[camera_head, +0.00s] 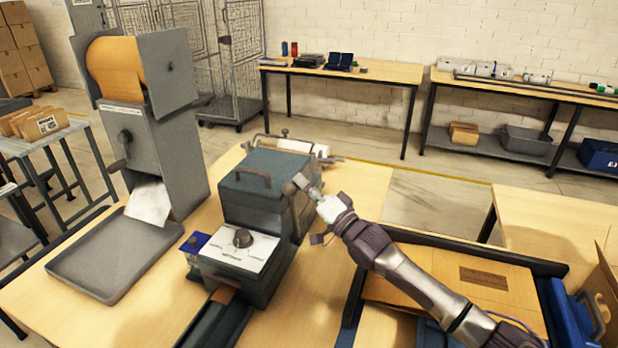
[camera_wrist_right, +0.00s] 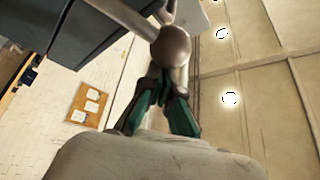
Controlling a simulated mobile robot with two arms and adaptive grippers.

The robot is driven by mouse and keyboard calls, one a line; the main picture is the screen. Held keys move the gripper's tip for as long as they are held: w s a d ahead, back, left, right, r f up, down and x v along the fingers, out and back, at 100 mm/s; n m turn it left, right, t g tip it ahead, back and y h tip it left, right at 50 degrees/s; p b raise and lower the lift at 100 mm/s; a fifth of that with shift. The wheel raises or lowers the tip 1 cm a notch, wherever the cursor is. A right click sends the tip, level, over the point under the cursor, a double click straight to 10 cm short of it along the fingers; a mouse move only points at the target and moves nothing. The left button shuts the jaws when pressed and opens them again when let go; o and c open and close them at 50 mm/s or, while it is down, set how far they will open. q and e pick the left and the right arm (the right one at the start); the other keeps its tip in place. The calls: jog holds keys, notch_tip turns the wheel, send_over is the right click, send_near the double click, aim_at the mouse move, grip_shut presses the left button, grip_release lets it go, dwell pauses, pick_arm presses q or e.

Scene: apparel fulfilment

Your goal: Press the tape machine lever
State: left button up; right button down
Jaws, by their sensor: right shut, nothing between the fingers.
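The tape machine (camera_head: 262,200) is a blue-grey box with a top handle, standing on the wooden table. Its front has a white dial plate (camera_head: 238,250) with a dark knob. The lever (camera_head: 297,190) is on the machine's right side and ends in a round knob. My right gripper (camera_head: 316,190) comes from the right, shut and empty, with its tips at the lever. In the right wrist view, the lever's round knob (camera_wrist_right: 171,46) lies just beyond the green-sided fingers (camera_wrist_right: 165,88). I cannot tell whether they touch. My left gripper is not in view.
A tall grey dispenser (camera_head: 165,140) with a brown paper roll stands at left, behind a grey tray (camera_head: 115,262). Two wooden tables (camera_head: 345,73) stand along the back wall.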

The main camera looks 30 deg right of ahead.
pick_arm(q)
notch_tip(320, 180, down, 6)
jog(key=b, duration=0.5)
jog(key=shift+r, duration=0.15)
pick_arm(e)
jog(key=s+a+f+n+y, duration=0.4)
jog(key=s+a+n+y, duration=0.1)
jog(key=s+a+n, duration=0.1)
jog(key=shift+s+a+f+n, duration=0.2)
jog(key=shift+s+a+n, duration=0.2)
jog(key=shift+a+n, duration=0.65)
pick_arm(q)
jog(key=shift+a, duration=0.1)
pick_arm(e)
jog(key=shift+d, duration=0.15)
jog(key=shift+r, duration=0.1)
